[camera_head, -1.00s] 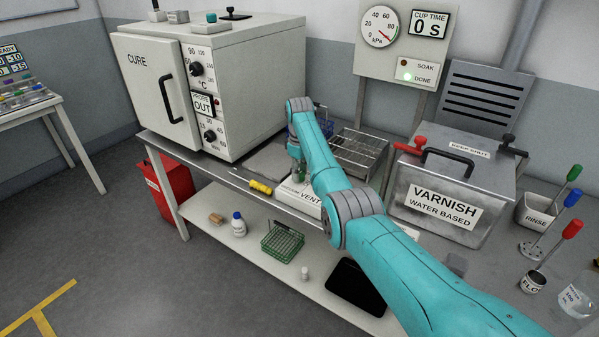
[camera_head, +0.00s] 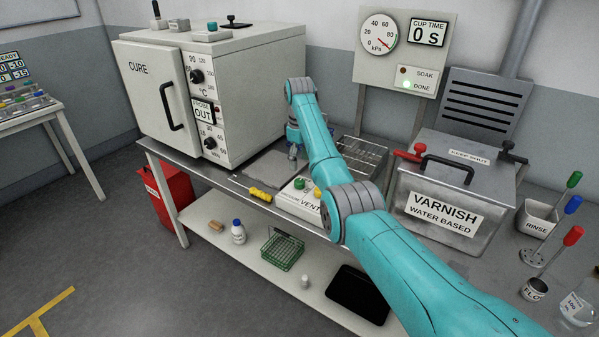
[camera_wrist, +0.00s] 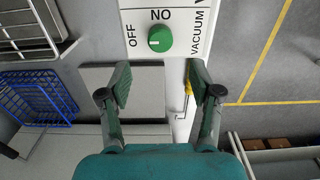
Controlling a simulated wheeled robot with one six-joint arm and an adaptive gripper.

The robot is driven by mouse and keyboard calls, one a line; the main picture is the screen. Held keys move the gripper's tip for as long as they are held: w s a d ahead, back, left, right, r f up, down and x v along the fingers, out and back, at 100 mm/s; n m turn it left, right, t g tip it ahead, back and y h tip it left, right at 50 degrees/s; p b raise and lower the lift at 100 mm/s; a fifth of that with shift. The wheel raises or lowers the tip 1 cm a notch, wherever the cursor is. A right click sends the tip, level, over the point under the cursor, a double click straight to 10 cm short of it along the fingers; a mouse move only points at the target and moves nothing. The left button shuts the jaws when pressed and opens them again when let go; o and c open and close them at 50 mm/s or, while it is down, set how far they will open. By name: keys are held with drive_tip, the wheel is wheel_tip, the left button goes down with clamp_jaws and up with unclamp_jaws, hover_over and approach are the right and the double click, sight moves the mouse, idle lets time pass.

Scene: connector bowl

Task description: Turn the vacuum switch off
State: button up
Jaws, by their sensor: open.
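The vacuum switch is a round green knob (camera_wrist: 160,38) on a white panel (camera_wrist: 186,18), below letters reading "NO" and between OFF on the left and VACUUM on the right. A pale mark shows on the knob's left part, on the side of OFF. In the head view the green knob (camera_head: 299,183) sits near the front edge of the bench, beside a yellow knob (camera_head: 317,192) by VENT. My gripper (camera_wrist: 160,82) is open and empty, its fingertips apart from the knob. In the head view my gripper (camera_head: 293,148) is behind the panel, partly hidden by my arm.
A cure oven (camera_head: 200,85) stands left and a varnish tank (camera_head: 450,190) right. A wire rack (camera_head: 362,160) and a blue wire basket (camera_wrist: 35,98) are close by. A yellow-handled tool (camera_head: 260,194) lies at the bench edge. A gauge (camera_head: 381,33) hangs behind.

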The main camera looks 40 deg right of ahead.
drive_tip(key=shift+r, duration=1.9)
drive_tip(key=shift+s, duration=0.1)
